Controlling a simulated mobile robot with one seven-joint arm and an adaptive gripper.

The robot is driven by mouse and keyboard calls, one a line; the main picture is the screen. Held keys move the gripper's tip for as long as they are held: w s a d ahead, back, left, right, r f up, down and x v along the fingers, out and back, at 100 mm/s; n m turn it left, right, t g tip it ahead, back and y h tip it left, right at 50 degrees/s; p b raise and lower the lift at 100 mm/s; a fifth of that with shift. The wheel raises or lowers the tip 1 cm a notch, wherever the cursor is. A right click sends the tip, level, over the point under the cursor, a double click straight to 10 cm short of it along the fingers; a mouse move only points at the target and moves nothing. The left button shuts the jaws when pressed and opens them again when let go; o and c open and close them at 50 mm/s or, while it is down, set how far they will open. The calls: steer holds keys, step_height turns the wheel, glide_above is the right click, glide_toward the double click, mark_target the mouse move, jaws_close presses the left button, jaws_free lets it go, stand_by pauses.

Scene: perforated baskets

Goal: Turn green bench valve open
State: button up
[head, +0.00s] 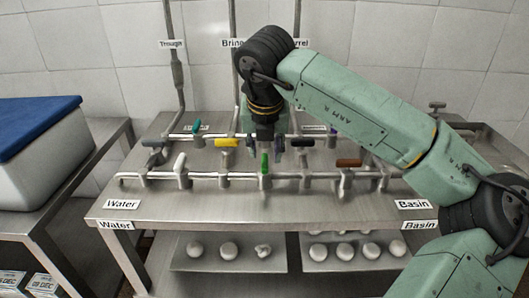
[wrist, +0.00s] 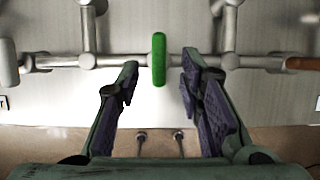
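The green valve handle (head: 264,163) sits on the front pipe of the steel bench, below my gripper in the head view. In the wrist view the green handle (wrist: 158,58) stands crosswise to the pipe. My gripper (head: 264,145) points down over it, with its fingers partly hidden in the head view. In the wrist view my gripper (wrist: 160,76) is open, one finger on each side of the handle's near end. Gaps show on both sides, and nothing is held. I cannot tell the height gap between fingertips and handle.
Other handles stand close by: yellow (head: 227,143), black (head: 303,142), white (head: 180,162), brown (head: 348,163) and teal (head: 197,127). Pipes run across the steel bench (head: 160,205) and rise at the back. A blue-lidded box (head: 38,150) stands at left. The bench's front strip is clear.

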mark_target(265, 160)
steer(key=shift+x, duration=1.8)
steer(key=shift+c, duration=0.6)
jaws_close()
